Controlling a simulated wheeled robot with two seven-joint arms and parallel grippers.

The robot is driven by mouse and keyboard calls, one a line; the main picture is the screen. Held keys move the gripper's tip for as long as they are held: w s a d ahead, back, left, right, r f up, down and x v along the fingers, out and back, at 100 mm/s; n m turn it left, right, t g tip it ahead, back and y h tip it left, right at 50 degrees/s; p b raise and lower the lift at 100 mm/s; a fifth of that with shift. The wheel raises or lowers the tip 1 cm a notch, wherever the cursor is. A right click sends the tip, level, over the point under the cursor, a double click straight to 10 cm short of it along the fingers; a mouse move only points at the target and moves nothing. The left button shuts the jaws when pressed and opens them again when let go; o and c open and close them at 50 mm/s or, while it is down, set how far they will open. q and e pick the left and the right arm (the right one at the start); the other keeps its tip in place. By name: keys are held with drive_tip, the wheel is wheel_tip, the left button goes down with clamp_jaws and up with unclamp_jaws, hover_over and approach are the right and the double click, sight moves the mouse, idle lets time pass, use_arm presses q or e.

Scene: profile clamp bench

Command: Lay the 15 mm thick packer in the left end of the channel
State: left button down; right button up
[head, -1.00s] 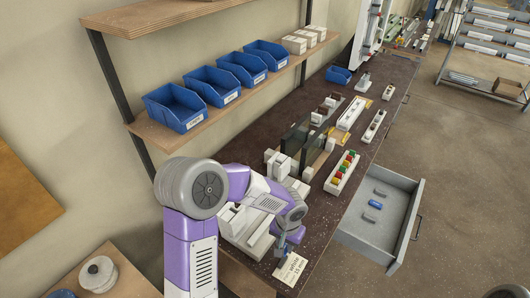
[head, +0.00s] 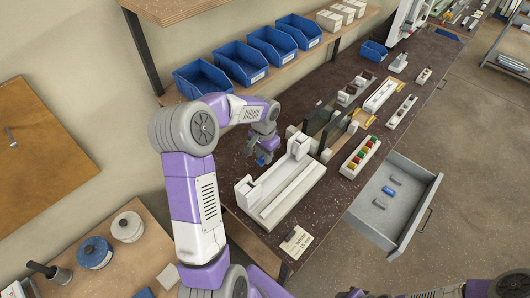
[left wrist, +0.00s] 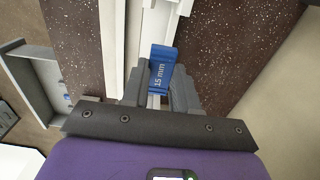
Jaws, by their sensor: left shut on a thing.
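The blue packer marked 15 mm (left wrist: 161,72) is between the fingers of my left gripper (left wrist: 157,90). In the head view, my left gripper (head: 263,156) is beyond the white channel fixture (head: 285,192), towards the wall side, with a bit of the blue packer (head: 261,162) showing low at its tips. The packer looks held above the bench, apart from the channel. A white body with a long groove (left wrist: 154,25) lies behind the packer in the left wrist view. My right gripper is not clearly in view.
A card reading 15 mm (head: 297,242) lies at the bench's near end. An open grey drawer (head: 408,222) juts out at right with a blue piece (head: 389,191) and grey pieces inside. Dark upright plates (head: 322,122) stand near the gripper. Blue bins (head: 200,78) line the shelf above.

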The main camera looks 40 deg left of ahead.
use_arm(q)
wheel_tip(320, 180, down, 6)
drive_tip(key=b, duration=0.4)
drive_tip(key=shift+s+f+b, duration=0.15)
drive_tip(key=shift+f+b, duration=0.2)
drive_tip(key=shift+b, duration=0.05)
idle(1.5)
drive_tip(key=shift+f+b, duration=3.35)
drive_tip(key=shift+f, duration=1.15)
drive_tip(key=c, duration=0.8)
unclamp_jaws()
drive_tip(key=shift+r, duration=0.1)
drive_tip(key=shift+r+p, duration=3)
drive_tip(key=shift+r, duration=1)
